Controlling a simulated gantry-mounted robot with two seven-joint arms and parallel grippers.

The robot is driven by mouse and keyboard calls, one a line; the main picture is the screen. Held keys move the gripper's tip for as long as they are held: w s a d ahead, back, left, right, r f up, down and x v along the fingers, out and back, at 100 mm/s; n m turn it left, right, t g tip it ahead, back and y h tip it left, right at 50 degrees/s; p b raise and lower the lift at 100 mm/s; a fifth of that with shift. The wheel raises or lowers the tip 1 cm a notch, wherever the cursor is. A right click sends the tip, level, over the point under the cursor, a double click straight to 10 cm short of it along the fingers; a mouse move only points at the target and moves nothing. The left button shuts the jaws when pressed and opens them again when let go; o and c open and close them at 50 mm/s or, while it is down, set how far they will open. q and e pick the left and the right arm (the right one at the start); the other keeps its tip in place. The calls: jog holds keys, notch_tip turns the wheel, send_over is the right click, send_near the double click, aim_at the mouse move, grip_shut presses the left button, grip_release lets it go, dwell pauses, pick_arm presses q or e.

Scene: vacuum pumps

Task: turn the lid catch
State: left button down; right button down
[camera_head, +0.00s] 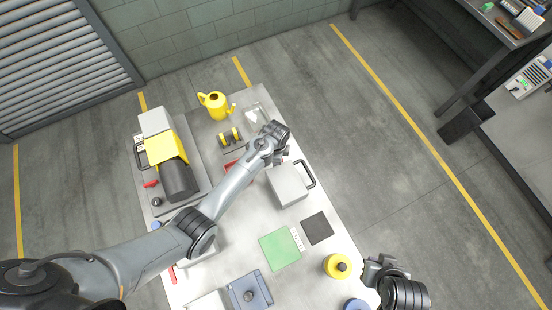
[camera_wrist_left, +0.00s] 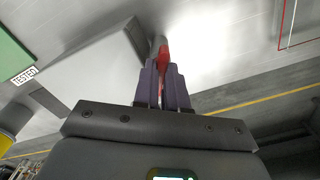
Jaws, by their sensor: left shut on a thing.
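My left gripper (camera_head: 284,156) is at the far edge of a grey box with a black handle (camera_head: 288,185) on the table. In the left wrist view the left gripper's purple fingers (camera_wrist_left: 163,85) are shut on a narrow red piece, seemingly the lid catch (camera_wrist_left: 163,58). The fingers hide most of this piece, and its turn angle cannot be told. The grey box (camera_wrist_left: 95,70) lies just left of the fingers there. In the head view the arm and gripper hide the catch. My right gripper (camera_head: 372,268) is off the table's right edge, away from the box; its jaw opening is unclear.
A yellow and black pump (camera_head: 168,152) stands at the left. A green mat (camera_head: 281,249), a dark square (camera_head: 317,228) and a yellow round container (camera_head: 337,266) lie nearer. A blue-grey block (camera_head: 250,290) is in front.

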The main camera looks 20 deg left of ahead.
pick_arm(q)
jog(key=m, duration=0.1)
jog(key=m+b, duration=0.1)
jog(key=shift+f+m, duration=0.3)
jog(key=c, duration=1.5)
grip_release()
jog(key=shift+r+p, duration=0.4)
jog(key=shift+p, duration=0.1)
jog(key=o, duration=0.4)
jog(key=shift+c, duration=0.2)
pick_arm(e)
jog(key=shift+f, duration=0.45)
jog(key=shift+a, duration=0.1)
jog(key=shift+r, duration=0.15)
pick_arm(q)
jog(key=shift+r+p, duration=0.75)
jog(key=shift+p, duration=0.2)
jog(key=shift+r, duration=0.2)
pick_arm(e)
notch_tip(320, 180, up, 2)
